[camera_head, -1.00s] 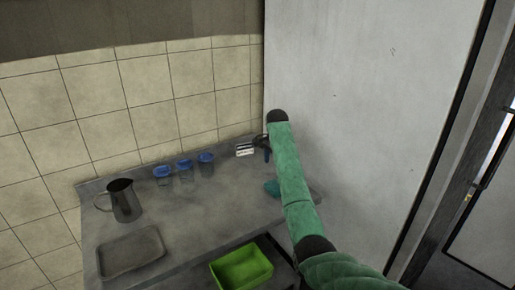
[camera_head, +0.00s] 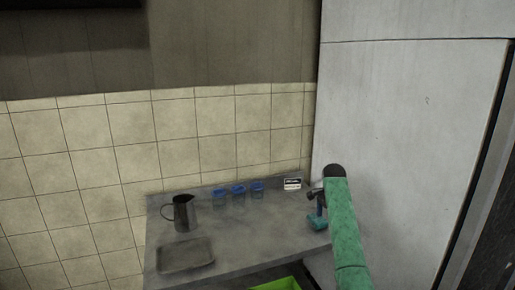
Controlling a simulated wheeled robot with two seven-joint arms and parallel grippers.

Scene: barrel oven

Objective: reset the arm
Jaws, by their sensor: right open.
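My right arm, green with a dark joint at its top, rises from the lower right in front of the light wall panel. My right gripper (camera_head: 314,193) is the small dark shape left of that joint, above the right end of the grey table (camera_head: 250,243). It is open; its fingers are small and partly hidden by my arm. A teal object (camera_head: 317,223) shows just below it at the table's right end; I cannot tell whether they touch. My left gripper is not in view.
A dark metal jug (camera_head: 183,213) and a grey tray (camera_head: 186,255) are on the table's left. Three blue-lidded jars (camera_head: 238,190) and a small white card (camera_head: 292,183) stand along its back. A green bin (camera_head: 277,285) shows at the bottom edge. The table's middle is clear.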

